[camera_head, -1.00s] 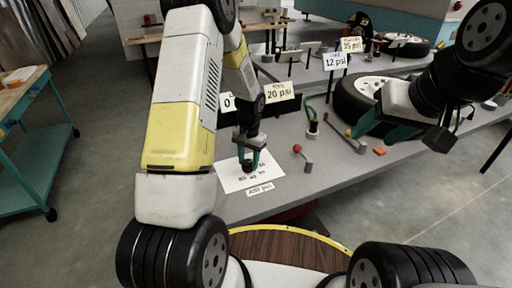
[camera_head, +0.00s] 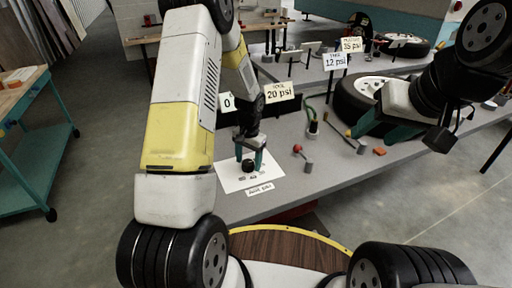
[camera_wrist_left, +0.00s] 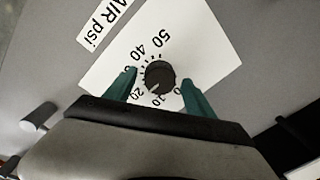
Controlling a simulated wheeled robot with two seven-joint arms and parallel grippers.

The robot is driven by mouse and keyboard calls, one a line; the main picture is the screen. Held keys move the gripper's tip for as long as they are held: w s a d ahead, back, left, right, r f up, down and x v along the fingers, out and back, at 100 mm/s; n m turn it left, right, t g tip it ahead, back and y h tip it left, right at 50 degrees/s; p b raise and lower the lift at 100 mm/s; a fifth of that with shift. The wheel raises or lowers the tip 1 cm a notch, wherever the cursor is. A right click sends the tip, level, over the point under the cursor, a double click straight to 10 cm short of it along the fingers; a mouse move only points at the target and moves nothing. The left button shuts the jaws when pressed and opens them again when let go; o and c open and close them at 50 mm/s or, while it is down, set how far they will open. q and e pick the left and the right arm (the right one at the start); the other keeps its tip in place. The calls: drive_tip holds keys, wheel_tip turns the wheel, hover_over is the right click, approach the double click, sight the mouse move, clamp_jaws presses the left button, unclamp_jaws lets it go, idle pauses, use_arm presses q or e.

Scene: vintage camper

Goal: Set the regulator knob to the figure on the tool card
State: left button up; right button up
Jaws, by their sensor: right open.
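The black regulator knob (camera_head: 248,165) stands on a white dial plate (camera_head: 230,181) labelled AIR psi. In the left wrist view the knob (camera_wrist_left: 159,75) has a light pointer mark towards the low figures, near 10; its exact reading is unclear. My left gripper (camera_head: 249,157) is open above the knob, its teal fingers apart on either side; they also show in the left wrist view (camera_wrist_left: 158,84). A finger partly hides the figure beside 40. The card with 20 psi (camera_head: 280,92) has a small heading that looks like TOOL. My right gripper (camera_head: 372,136) is open and empty.
Other cards read 12 psi (camera_head: 335,62), 35 psi (camera_head: 352,45) and 0 (camera_head: 227,103). A red-knobbed lever (camera_head: 298,149) and an orange block (camera_head: 380,151) are right of the dial. A tyre (camera_head: 345,99) lies near my right gripper. The grey bench front (camera_head: 300,185) is clear.

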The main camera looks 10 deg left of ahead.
use_arm(q)
drive_tip(key=r, duration=0.7)
drive_tip(key=shift+s+d+r, duration=0.1)
drive_tip(key=shift+d+r, duration=0.1)
drive_tip(key=shift+r, duration=0.2)
drive_tip(key=shift+r, duration=0.3)
wheel_tip(320, 180, up, 8)
drive_tip(key=t, duration=0.1)
hover_over(249, 163)
drive_tip(key=s, duration=0.3)
drive_tip(key=s+r+n+t+h, duration=0.2)
drive_tip(key=s+r+n+t, duration=0.1)
drive_tip(key=s+r, duration=1)
drive_tip(key=s+d+r+t, duration=0.1)
drive_tip(key=s+r+t, duration=0.1)
drive_tip(key=s, duration=0.6)
drive_tip(key=shift+d+r+n+h, duration=0.35)
drive_tip(key=shift+r+n+h, duration=0.05)
drive_tip(key=shift+r, duration=0.35)
